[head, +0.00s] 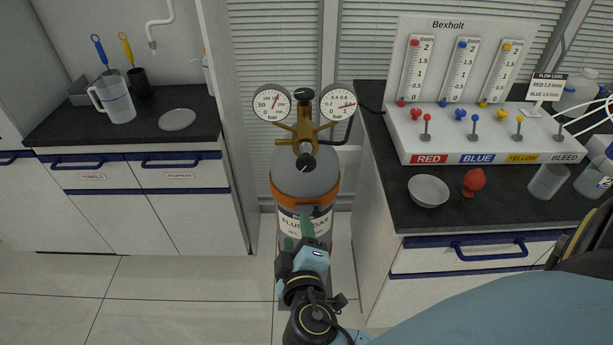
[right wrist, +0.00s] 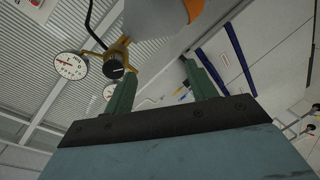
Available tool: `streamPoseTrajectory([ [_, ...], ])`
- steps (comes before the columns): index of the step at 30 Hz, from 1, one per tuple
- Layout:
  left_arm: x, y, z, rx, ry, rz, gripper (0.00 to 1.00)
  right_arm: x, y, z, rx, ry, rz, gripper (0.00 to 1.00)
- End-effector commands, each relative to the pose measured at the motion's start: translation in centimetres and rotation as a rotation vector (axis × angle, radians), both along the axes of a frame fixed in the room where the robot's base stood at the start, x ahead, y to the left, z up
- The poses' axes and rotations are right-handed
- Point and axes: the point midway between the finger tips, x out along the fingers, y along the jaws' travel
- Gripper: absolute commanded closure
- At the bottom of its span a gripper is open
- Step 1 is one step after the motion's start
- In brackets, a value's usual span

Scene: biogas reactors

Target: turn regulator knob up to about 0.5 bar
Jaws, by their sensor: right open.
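The black regulator knob (head: 306,162) sits at the front of the brass regulator (head: 304,132) on top of the flush gas cylinder (head: 306,190). It carries a white mark and also shows in the right wrist view (right wrist: 115,68). The left gauge (head: 271,102) and the right gauge (head: 339,104) are marked bar; the right one's red needle points right, and its exact reading is too small to tell. My right gripper (head: 299,234) is in front of the cylinder, below the knob. Its green fingers are apart and empty, not touching the knob. My left gripper is out of view.
A second black knob (head: 304,96) tops the regulator. The right counter holds the flowmeter panel (head: 480,135), a white bowl (head: 428,190) and a red bulb (head: 473,183). The left counter holds a jug (head: 115,101) and a dish (head: 177,119). Floor left of the cylinder is clear.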

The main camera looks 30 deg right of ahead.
Motion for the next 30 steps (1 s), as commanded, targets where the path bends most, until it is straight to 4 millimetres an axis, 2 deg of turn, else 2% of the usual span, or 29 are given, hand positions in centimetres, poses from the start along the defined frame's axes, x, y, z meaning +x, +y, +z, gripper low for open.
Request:
streamPoseTrajectory([
  [1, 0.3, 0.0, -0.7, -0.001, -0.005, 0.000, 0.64, -0.3, -0.3, 2.1, -0.006, -0.065, -0.027, 0.43],
  [3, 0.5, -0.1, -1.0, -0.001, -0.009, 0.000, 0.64, -0.8, -0.8, 4.6, -0.013, -0.131, -0.061, 0.43],
  [6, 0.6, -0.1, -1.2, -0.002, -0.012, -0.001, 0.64, -1.3, -1.3, 6.7, -0.018, -0.188, -0.092, 0.43],
  [8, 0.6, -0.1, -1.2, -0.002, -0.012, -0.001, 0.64, -1.3, -1.6, 7.4, -0.020, -0.204, -0.102, 0.43],
  [14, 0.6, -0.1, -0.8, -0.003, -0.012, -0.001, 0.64, 0.7, -2.9, 7.8, -0.021, -0.213, -0.106, 0.43],
  [24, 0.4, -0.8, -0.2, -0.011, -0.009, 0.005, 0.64, 6.8, -6.6, 7.7, -0.024, -0.210, -0.103, 0.43],
  [30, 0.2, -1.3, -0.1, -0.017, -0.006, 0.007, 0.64, 9.1, -8.0, 7.6, -0.022, -0.208, -0.102, 0.43],
])
